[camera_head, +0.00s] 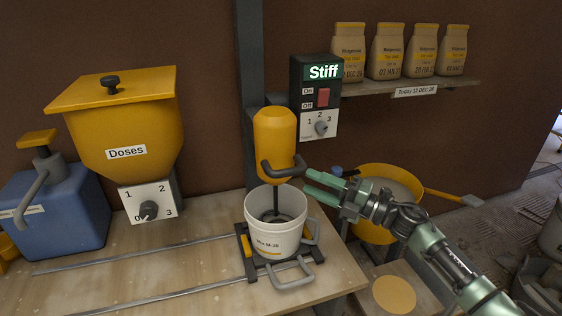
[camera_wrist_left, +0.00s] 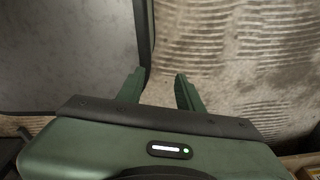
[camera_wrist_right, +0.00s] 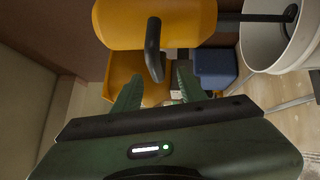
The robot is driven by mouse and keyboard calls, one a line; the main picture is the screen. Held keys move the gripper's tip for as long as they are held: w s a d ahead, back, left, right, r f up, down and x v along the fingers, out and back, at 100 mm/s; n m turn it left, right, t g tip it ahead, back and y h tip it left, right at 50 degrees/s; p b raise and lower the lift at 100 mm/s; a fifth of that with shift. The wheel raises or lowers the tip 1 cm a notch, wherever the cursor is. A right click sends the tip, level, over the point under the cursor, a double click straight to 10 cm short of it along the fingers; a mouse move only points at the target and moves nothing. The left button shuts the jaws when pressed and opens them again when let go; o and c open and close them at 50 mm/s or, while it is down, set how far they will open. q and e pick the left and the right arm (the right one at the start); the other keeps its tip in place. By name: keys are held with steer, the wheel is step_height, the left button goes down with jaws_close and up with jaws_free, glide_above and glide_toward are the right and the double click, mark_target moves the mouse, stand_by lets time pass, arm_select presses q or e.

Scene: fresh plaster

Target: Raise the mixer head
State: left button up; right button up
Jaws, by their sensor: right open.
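The mixer head (camera_head: 274,132) is a yellow motor housing on a dark column. A dark bar handle (camera_head: 283,168) is at its lower front. Its shaft (camera_head: 276,200) reaches down into a white bucket (camera_head: 273,238), so the head is lowered. My right gripper (camera_head: 308,186) is open and empty, just right of the handle and apart from it. In the right wrist view the handle (camera_wrist_right: 154,50) shows beyond and between the fingertips (camera_wrist_right: 158,75). My left gripper (camera_wrist_left: 158,82) is open and empty in its wrist view, over grey and ridged surfaces, away from the mixer.
A yellow tub (camera_head: 372,228) stands behind my right arm. A yellow hopper (camera_head: 124,125) and blue container (camera_head: 60,210) stand left. Rails run along the bench.

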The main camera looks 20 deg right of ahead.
mark_target(289, 173)
steer(key=a, duration=0.1)
steer(key=w+a+r+p, duration=0.1)
steer(key=w+a, duration=0.1)
steer(key=shift+a+r, duration=0.25)
steer(key=shift+r, duration=0.15)
steer(key=shift+p+x, duration=0.35)
steer(key=shift+x, duration=0.85)
steer(key=shift+w+a+f, duration=0.15)
steer(key=shift+w+f, duration=0.1)
steer(key=shift+w, duration=0.1)
steer(key=shift+a, duration=0.1)
steer(key=shift+w, duration=0.1)
jaws_close()
arm_select(q)
steer(key=shift+s+r, duration=0.45)
steer(key=shift+s, duration=0.2)
steer(key=shift+s+r, duration=0.45)
steer(key=shift+s, duration=0.15)
